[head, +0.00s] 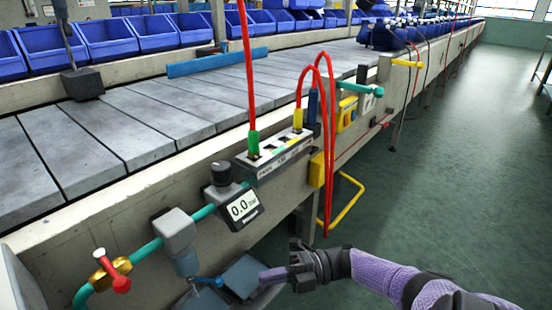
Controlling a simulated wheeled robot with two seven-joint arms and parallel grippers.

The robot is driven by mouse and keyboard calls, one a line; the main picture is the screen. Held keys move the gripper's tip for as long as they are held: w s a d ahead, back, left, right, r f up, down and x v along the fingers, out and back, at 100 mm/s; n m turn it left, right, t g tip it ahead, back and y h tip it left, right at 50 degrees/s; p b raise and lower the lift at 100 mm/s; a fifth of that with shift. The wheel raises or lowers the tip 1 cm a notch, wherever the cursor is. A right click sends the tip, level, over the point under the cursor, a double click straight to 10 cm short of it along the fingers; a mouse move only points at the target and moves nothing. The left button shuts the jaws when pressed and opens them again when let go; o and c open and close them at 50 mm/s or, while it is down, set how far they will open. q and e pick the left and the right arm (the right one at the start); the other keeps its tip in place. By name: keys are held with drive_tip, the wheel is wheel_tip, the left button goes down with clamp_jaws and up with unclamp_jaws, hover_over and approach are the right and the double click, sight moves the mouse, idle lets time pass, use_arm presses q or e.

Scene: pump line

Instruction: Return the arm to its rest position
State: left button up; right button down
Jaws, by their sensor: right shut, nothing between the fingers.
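My right gripper (278,275) is at the bottom middle of the head view, at the end of my purple arm coming in from the lower right. Its fingers are together and hold nothing. It is in front of the pump line's side, below the gauge, and appears apart from the line. My left gripper is not in view. The gauge (244,206) reads 0.0 and has a black knob above it. A red-handled valve (112,271) sits on the teal pipe at the lower left.
The conveyor (150,115) runs from lower left to the upper right, with blue bins (110,40) behind it. Red hoses (327,150) hang from a socket block (275,155). A yellow bar (350,205) sticks out at the line's side. Green floor (460,150) is clear on the right.

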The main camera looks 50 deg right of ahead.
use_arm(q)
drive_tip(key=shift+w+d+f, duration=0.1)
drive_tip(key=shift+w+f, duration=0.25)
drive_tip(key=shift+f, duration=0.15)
use_arm(e)
drive_tip(key=shift+s+d, duration=0.1)
drive_tip(key=shift+d, duration=0.8)
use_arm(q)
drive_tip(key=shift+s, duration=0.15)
